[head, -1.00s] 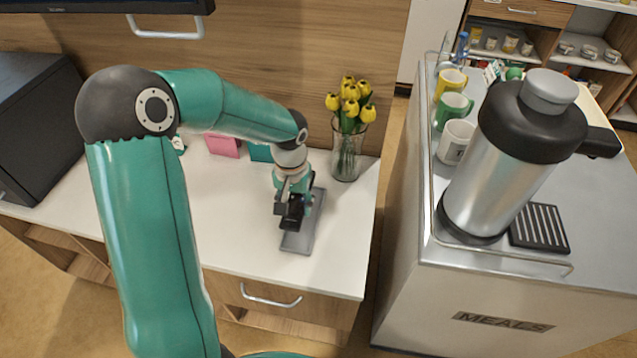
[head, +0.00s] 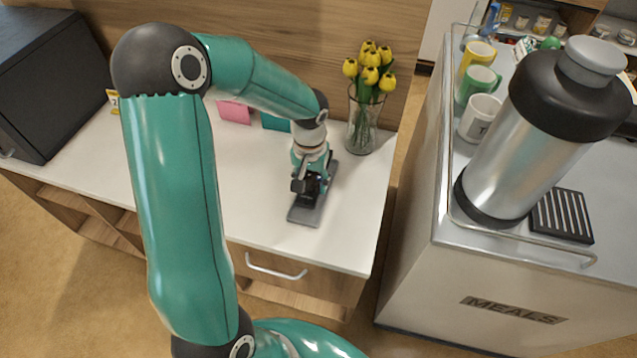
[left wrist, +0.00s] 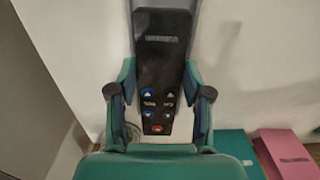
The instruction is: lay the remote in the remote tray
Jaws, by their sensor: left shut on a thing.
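The black remote (left wrist: 160,70), with blue buttons and one red button, is between the two fingers of my left gripper (left wrist: 158,95) in the left wrist view. The fingers are shut on its sides. In the head view my left gripper (head: 311,186) is over the grey remote tray (head: 304,214), which lies on the white bedside top. The gripper hides much of the tray and nearly all of the remote there. I cannot tell whether the remote touches the tray floor. My right gripper is not in view.
A glass vase with yellow tulips (head: 362,124) stands close behind the tray to the right. Pink (head: 234,112) and teal (head: 275,122) cards stand at the back. A steel meals cart (head: 420,200) with mugs and a large flask (head: 535,140) is at right. The white top (head: 265,200) is clear left of the tray.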

